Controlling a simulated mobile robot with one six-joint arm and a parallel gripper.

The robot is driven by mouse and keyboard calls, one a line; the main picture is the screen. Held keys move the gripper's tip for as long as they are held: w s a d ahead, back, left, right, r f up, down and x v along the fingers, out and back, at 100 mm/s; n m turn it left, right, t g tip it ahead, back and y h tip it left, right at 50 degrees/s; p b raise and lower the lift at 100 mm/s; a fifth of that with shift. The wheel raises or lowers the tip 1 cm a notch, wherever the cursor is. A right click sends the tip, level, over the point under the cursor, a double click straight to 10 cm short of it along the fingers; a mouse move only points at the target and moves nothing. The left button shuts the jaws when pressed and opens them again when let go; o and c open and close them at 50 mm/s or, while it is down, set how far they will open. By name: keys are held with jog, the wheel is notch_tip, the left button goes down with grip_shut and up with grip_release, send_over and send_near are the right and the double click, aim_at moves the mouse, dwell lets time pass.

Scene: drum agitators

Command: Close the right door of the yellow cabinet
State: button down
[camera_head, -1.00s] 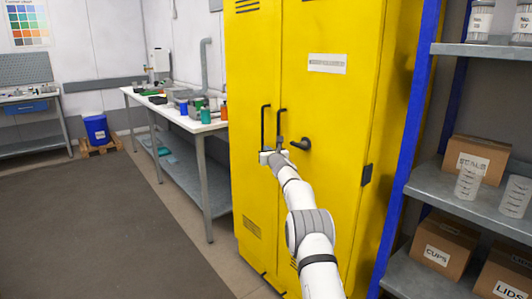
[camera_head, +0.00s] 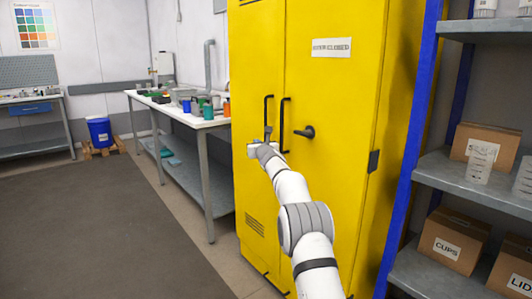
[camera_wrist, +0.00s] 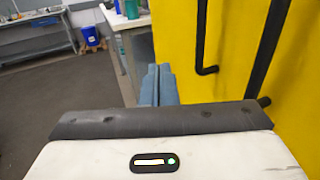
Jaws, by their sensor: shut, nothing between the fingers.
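The yellow cabinet (camera_head: 255,180) stands in the middle of the head view. Its right door (camera_head: 340,175) looks flush with the left door (camera_head: 257,60); I see no clear gap at the seam. The right door has a black bar handle (camera_head: 283,122) and a dark lever (camera_head: 306,132); the left door has its own bar handle (camera_head: 267,108). My gripper (camera_head: 267,132) is shut and empty, in front of the left door near the lower end of its handle. In the wrist view its fingers (camera_wrist: 158,84) are together, left of both handles, apart from the cabinet face.
A blue-framed shelf (camera_head: 408,150) with boxes, including CUPS (camera_head: 450,240), stands close on the right. A workbench (camera_head: 180,112) with bottles and tools stands left of the cabinet. The dark floor mat (camera_head: 90,225) at the left is clear.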

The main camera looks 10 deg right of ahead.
jog(key=s+a+b, duration=0.3)
jog(key=a+b, duration=0.4)
jog(key=s+a+r+n+g+y+p, duration=0.1)
jog(key=s+a+r+n+y+p, duration=0.15)
jog(key=s+r+n+p, duration=0.8)
jog(key=s+a+r+n+g+y+p, duration=0.1)
jog(key=s+a+r+n+g+p, duration=0.15)
jog(key=s+n, duration=0.4)
jog(key=s+a+r+n+g+y+p, duration=0.1)
jog(key=s+r+n+g+y+p, duration=0.2)
jog(key=s, duration=0.6)
jog(key=s+d+f+n+g+h+p, duration=0.2)
jog(key=s+d+n+g+p, duration=0.1)
jog(key=s, duration=1)
jog(key=s+d+f+n+g+h+p, duration=0.3)
jog(key=s+n+p, duration=0.3)
jog(key=s, duration=0.7)
jog(key=s+d+f+n+g+h+p, duration=0.3)
jog(key=s+d+n+p, duration=0.2)
jog(key=s, duration=0.8)
jog(key=shift+n, duration=0.6)
jog(key=c, duration=2.2)
grip_release()
